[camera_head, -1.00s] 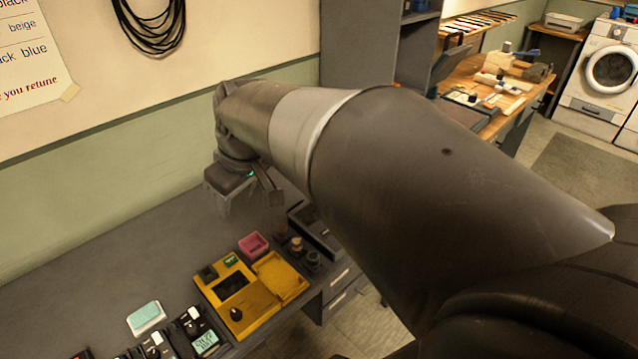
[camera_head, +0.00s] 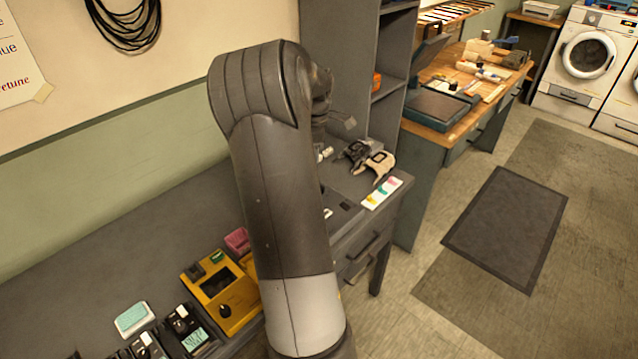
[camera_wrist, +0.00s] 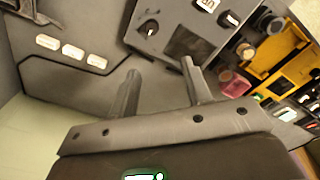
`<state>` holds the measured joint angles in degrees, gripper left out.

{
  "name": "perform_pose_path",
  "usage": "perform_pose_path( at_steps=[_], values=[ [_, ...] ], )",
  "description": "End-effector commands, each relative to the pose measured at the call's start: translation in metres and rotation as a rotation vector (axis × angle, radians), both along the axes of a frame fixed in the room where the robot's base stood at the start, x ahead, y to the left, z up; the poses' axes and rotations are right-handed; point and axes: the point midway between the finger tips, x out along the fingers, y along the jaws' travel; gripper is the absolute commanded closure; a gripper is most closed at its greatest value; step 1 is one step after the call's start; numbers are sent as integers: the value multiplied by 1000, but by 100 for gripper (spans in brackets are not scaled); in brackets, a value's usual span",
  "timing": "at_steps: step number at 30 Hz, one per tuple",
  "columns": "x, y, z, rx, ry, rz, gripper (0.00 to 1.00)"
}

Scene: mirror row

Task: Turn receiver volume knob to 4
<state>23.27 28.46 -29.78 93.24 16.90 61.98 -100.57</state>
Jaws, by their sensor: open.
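A dark grey panel unit (camera_wrist: 172,62) lies at the top middle of the wrist view, and I take it to be the receiver. It has a round dark knob (camera_wrist: 148,27) with a pale mark, a second knob (camera_wrist: 229,20) and a dark window (camera_wrist: 188,44). I cannot read which knob is volume or its setting. In the head view part of a dark unit (camera_head: 342,212) shows beside my arm; the rest is hidden. My gripper (camera_wrist: 160,72) is open and empty, its fingers apart and overlapping the unit's lower edge in the wrist view. My arm hides it in the head view.
A yellow device (camera_head: 222,290) with a black knob, a pink container (camera_head: 237,242) and small handheld units (camera_head: 185,327) stand on the grey bench. A white card with coloured spots (camera_head: 381,193) lies near the bench's right end. A grey shelf (camera_head: 345,70) rises behind.

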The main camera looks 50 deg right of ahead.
Motion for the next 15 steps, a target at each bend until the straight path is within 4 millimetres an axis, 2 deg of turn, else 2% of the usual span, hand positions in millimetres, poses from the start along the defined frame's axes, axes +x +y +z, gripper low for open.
perform_pose_path(
  at_steps=[1, 4, 10, 15],
  values=[
    [-2, -9, -6, -2, 11, 12, 55],
    [-3, -18, -12, -4, 21, 34, 55],
    [-4, -20, -29, -4, 25, 42, 55],
    [-4, -19, -61, -3, 27, 42, 55]
  ],
)
